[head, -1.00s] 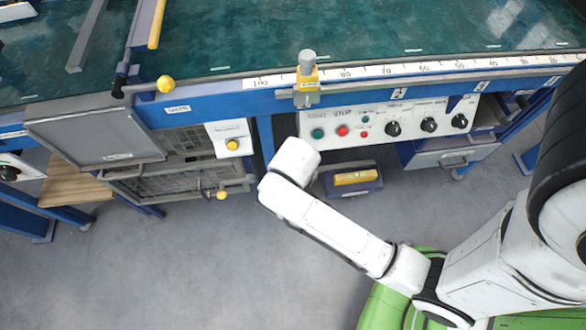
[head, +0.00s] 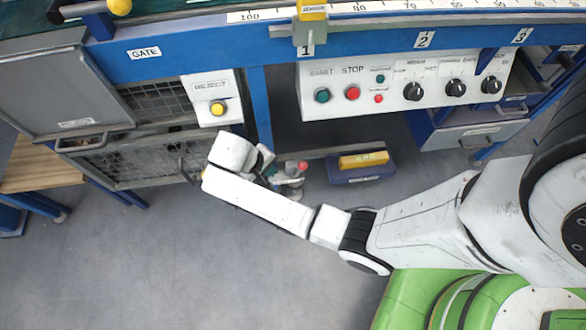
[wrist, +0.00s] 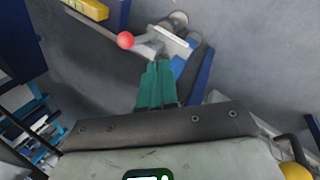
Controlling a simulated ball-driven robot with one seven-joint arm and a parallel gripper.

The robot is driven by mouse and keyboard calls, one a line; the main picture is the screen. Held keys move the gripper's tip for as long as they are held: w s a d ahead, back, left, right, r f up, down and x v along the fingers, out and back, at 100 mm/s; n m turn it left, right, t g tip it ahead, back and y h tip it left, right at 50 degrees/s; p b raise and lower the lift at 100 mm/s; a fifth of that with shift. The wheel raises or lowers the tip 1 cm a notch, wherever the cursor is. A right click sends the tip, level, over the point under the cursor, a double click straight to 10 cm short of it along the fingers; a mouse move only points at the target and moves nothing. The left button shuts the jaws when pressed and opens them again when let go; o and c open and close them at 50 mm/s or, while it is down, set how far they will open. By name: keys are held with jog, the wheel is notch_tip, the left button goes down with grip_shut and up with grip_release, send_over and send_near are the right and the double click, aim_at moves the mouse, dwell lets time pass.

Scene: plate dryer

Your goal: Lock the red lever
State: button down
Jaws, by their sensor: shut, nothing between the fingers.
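The red lever shows in the wrist view as a red ball knob (wrist: 125,40) on a short pale handle, joined to a grey metal bracket (wrist: 172,42) on a blue post. In the head view the red knob (head: 303,166) shows low under the panel, just right of my wrist. My gripper (wrist: 157,66) has green fingers pressed together. Their tips point toward the bracket, below and right of the knob. I cannot tell whether they touch it. In the head view my wrist hides most of the gripper and part of the lever's mount.
A control panel (head: 405,84) with buttons and dials hangs above the lever. A mesh cage (head: 150,160) and the yellow REJECT button (head: 217,108) are left. The floor in front is clear.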

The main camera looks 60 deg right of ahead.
jog(key=s+d+f+b, duration=0.3)
jog(key=d+f+b, duration=0.2)
jog(key=d+f, duration=0.2)
jog(key=shift+s+f, duration=0.2)
jog(key=shift+f, duration=0.75)
jog(key=shift+s+d+r, duration=0.1)
jog(key=shift+s+d, duration=0.05)
jog(key=shift+s+d+t+y+p, duration=0.15)
jog(key=shift+t+y+p, duration=0.15)
jog(key=shift+p, duration=0.05)
